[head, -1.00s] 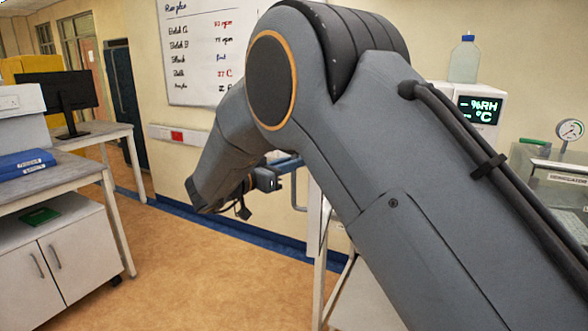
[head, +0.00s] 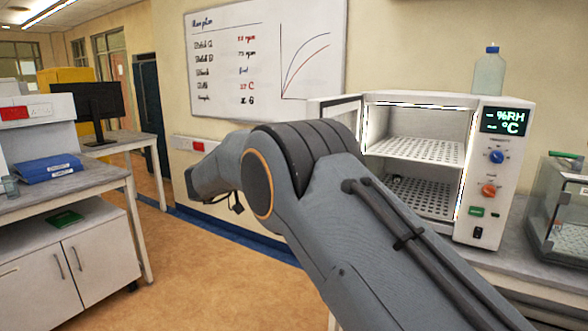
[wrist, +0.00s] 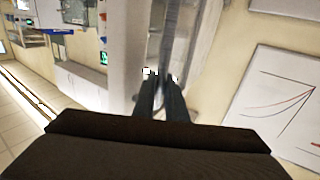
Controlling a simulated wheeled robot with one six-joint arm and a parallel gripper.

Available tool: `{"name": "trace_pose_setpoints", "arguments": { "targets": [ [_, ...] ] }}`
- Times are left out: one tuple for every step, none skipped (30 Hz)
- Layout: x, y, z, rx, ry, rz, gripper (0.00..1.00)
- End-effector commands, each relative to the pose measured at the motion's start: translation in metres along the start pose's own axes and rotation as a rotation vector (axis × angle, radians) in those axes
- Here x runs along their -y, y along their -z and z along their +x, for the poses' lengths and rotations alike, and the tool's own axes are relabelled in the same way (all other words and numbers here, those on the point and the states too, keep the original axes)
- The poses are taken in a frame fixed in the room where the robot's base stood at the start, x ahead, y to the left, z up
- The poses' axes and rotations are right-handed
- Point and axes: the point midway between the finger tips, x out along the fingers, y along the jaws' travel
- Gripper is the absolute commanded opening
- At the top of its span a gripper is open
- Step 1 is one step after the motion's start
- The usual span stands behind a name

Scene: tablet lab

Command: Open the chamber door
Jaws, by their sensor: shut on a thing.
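The humidity chamber (head: 490,185) is a white box on the bench at the right of the head view. Its front is open, showing a lit inside with perforated shelves. The chamber door (head: 342,110) stands swung out to the left, with its lower part hidden behind my arm. In the wrist view a pale upright panel, apparently the door (wrist: 125,45), rises beside my gripper (wrist: 160,76). My gripper's fingers are close together, shut on what seems to be the door handle, which is mostly hidden between them. The gripper is hidden in the head view.
A bottle (head: 489,72) stands on top of the chamber. A glass-sided box (head: 560,215) is on the bench to its right. A whiteboard (head: 265,60) hangs on the wall behind. A desk with a blue binder (head: 47,168) is at the left. The floor (head: 205,275) between is clear.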

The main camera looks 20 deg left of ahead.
Motion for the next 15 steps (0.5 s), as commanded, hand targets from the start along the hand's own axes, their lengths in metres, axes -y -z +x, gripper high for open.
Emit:
{"name": "trace_pose_setpoints", "arguments": {
  "targets": [
    [-0.0001,0.0038,0.0042,-0.003,-0.003,0.005,0.0],
    [-0.0001,0.0039,0.0042,-0.003,-0.003,0.005,0.0],
    [-0.0001,0.004,0.0042,-0.003,-0.002,0.005,0.0],
    [-0.0001,0.004,0.0042,-0.003,-0.002,0.005,0.0],
    [-0.0001,0.0041,0.0042,-0.003,-0.002,0.005,0.0],
    [-0.0001,0.0042,0.0042,-0.004,-0.002,0.005,0.0],
    [-0.0001,0.0042,0.0042,-0.004,-0.002,0.005,0.0],
    [-0.0001,0.0043,0.0042,-0.004,-0.002,0.006,0.15],
    [-0.0001,0.0042,0.004,-0.003,-0.002,0.006,0.22],
    [0.0,0.004,0.0035,-0.003,-0.001,0.005,0.27],
    [0.0001,0.0036,0.0027,-0.003,-0.001,0.005,0.3],
    [0.0003,0.0032,0.0015,-0.003,0.001,0.004,0.3],
    [0.0005,0.0029,0.0004,-0.002,0.002,0.004,0.3],
    [0.0007,0.0027,-0.0006,-0.002,0.003,0.004,0.3],
    [0.001,0.0024,-0.0018,-0.002,0.004,0.003,0.3]
  ]
}}
